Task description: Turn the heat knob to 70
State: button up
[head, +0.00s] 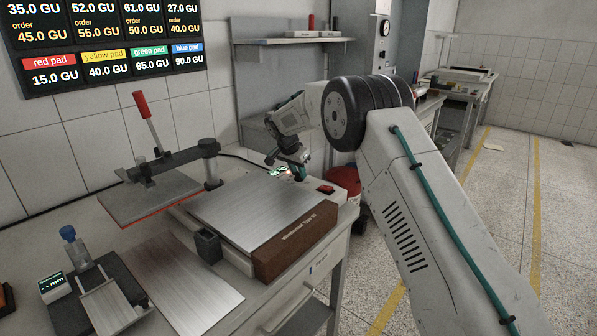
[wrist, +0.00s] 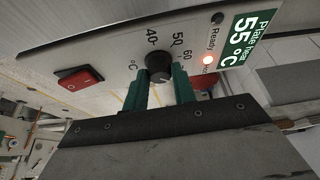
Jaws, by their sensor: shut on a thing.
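The black heat knob (wrist: 158,67) sits on the grey control panel, with printed marks 40, 50 and 60 around its upper side. My gripper (wrist: 162,82) is shut on the knob, one green finger on each side. The knob's pointer is too small to read. The plate heat display (wrist: 240,45) reads 55 °C in white on green. In the head view my gripper (head: 300,172) is at the back right of the press, and the knob is hidden there.
A red rocker switch (wrist: 80,78) is beside the knob. The press's metal plate (head: 262,212) lies in front of my gripper. A raised upper plate with a red-tipped lever (head: 141,105) stands to the left.

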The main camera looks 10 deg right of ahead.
dwell(0.4)
jog(key=shift+a, duration=0.1)
jog(key=o, duration=1)
jog(key=v, duration=0.7)
jog(key=shift+a+r, duration=0.15)
jog(key=shift+r, duration=0.2)
